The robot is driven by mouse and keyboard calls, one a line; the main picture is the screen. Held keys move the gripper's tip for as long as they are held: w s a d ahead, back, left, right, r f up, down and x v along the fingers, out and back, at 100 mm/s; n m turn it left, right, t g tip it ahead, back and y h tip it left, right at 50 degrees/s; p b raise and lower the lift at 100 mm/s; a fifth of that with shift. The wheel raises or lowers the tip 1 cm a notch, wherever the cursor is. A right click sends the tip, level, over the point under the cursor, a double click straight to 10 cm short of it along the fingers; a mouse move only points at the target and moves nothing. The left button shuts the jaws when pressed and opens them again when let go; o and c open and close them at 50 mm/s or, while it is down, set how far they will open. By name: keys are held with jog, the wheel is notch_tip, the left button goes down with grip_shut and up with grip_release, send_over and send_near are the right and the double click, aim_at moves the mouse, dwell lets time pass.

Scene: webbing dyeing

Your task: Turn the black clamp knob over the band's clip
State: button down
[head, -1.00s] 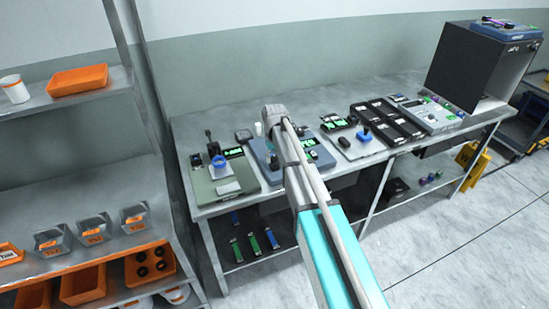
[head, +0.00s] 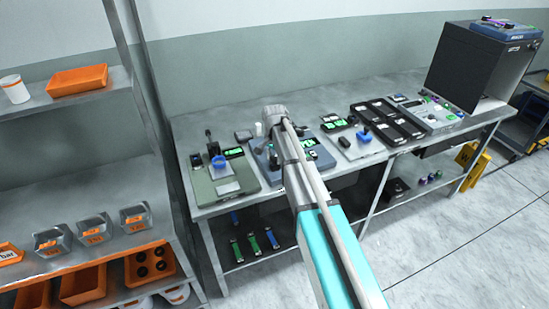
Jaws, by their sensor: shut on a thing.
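A blue-grey bench device (head: 262,166) stands on the steel table, behind and beside my arm. It has a dark panel with a green lit display (head: 307,143). My arm reaches over it from the lower right, its wrist above the device. My gripper (head: 272,147) points down there, mostly hidden by my arm, and is shut. The black clamp knob (head: 273,158) shows only as a small dark shape at the gripper's tips. The band and its clip cannot be made out.
A green-grey device (head: 205,186) with a blue ring stands left. A grey plate with a blue part (head: 362,135), black trays (head: 385,124) and a control box (head: 432,117) stand right. Colored strips (head: 253,243) lie on the lower shelf. A rack of orange bins (head: 82,285) is far left.

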jog(key=m, duration=0.4)
jog(key=shift+m, duration=0.4)
jog(key=shift+c, duration=1.5)
grip_release()
jog(key=shift+n, duration=0.5)
